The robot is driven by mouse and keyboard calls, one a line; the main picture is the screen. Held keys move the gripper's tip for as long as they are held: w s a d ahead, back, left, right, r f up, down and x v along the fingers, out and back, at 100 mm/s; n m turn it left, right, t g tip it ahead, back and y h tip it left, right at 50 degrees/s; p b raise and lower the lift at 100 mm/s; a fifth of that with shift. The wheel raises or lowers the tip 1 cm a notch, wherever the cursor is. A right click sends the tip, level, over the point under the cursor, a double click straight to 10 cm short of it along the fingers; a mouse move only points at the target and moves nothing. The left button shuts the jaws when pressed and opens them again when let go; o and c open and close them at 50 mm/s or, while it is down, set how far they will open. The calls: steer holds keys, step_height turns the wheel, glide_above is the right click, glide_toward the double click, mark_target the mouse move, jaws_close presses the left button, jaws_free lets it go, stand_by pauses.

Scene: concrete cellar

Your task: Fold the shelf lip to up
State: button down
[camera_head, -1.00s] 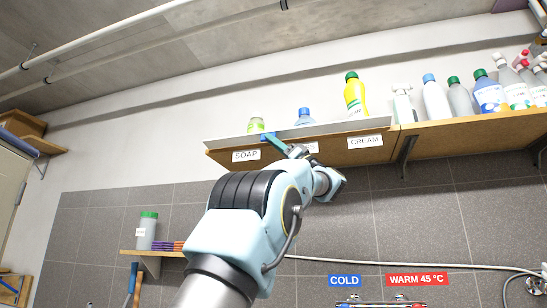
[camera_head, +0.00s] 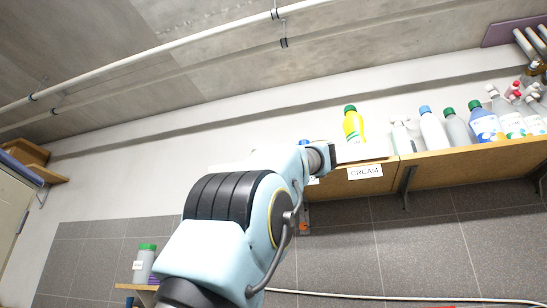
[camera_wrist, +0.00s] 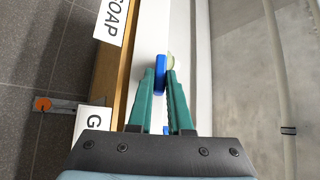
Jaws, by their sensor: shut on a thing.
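The shelf lip is a pale strip along the front of the wooden shelf; its right end (camera_head: 362,152) shows above the CREAM label (camera_head: 365,172). In the wrist view the lip (camera_wrist: 150,38) runs along the shelf edge beside the SOAP label (camera_wrist: 112,18). My gripper (camera_wrist: 164,78) has green fingers, shut on a blue tab (camera_wrist: 160,76) at the lip. In the head view my arm hides the fingers, the tab and most of the lip. The lip's right part looks raised above the shelf edge; its exact angle is hard to tell.
A yellow bottle (camera_head: 354,127) stands behind the lip. Several bottles stand on the shelf to the right, including a blue-labelled one (camera_head: 486,126). A bracket (camera_head: 408,184) is under the shelf. A ceiling pipe (camera_head: 170,46) runs overhead; the wall between is clear.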

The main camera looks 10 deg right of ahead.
steer(key=m+p, duration=0.1)
steer(key=r+m+g+h+p, duration=0.1)
steer(key=p, duration=0.1)
steer(key=r+p, duration=0.1)
steer(key=shift+w+d+r+m+h+p, duration=0.1)
steer(key=shift+w+r+m+h+p, duration=0.1)
steer(key=shift+w+m+h+p, duration=0.15)
steer(key=m+g+p, duration=0.1)
steer(key=p, duration=0.1)
steer(key=shift+d+r+h+p, duration=0.1)
steer(key=shift+r+h+p, duration=0.1)
steer(key=shift+h+p, duration=0.1)
steer(key=p, duration=0.1)
steer(key=m+g+p, duration=0.1)
steer(key=p, duration=0.1)
steer(key=shift+w+d+r+m+h, duration=0.1)
steer(key=shift+w+m+h, duration=0.15)
steer(key=shift+w+h, duration=0.1)
steer(key=shift+d+m+g+p, duration=0.1)
steer(key=shift+m+g+p, duration=0.2)
steer(key=shift+p, duration=0.3)
steer(key=c, duration=0.8)
jaws_free()
steer(key=shift+w+f, duration=0.1)
steer(key=shift+f, duration=0.1)
steer(key=shift+c, duration=0.2)
